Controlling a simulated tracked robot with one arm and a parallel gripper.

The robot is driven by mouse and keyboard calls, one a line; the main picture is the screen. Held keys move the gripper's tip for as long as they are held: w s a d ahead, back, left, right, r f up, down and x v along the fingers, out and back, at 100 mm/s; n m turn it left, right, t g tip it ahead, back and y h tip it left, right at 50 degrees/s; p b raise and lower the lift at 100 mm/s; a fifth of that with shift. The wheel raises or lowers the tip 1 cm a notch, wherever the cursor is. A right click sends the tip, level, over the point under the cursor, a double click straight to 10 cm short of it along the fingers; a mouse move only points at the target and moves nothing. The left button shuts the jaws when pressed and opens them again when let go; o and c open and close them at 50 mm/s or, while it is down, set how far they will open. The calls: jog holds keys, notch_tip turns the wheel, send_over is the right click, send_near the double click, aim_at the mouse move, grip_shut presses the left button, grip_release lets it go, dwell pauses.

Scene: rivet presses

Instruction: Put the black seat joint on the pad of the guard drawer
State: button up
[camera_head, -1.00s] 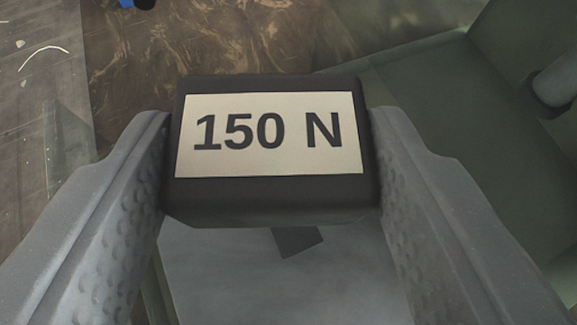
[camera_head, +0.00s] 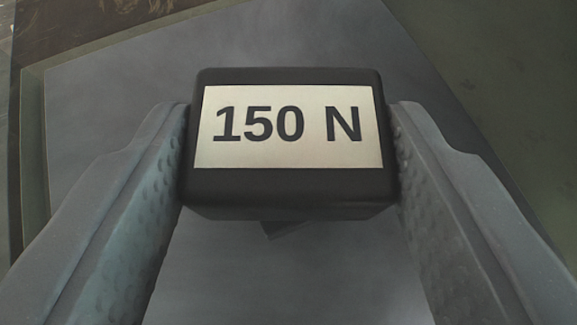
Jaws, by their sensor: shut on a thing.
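My gripper (camera_head: 290,145) is shut on a black block (camera_head: 290,190) with a pale label that reads "150 N". The block sits level between the two grey fingers, touching both. No thing that I can name for sure as the black seat joint shows. A flat grey surface (camera_head: 120,120), perhaps the floor of the guard drawer, lies below and behind the block. A small dark patch (camera_head: 285,229) on that surface shows just under the block's lower edge. The block hides most of it, so I cannot tell if it is the pad.
A greenish wall or panel (camera_head: 500,90) runs along the right side. A pale raised edge (camera_head: 32,140) borders the grey surface on the left. A brown marbled surface (camera_head: 90,25) shows at the top left. The grey surface around the block looks clear.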

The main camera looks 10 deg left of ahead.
jog(key=o, duration=1)
jog(key=shift+c, duration=0.2)
jog(key=p+v, duration=0.1)
jog(key=v, duration=1.1)
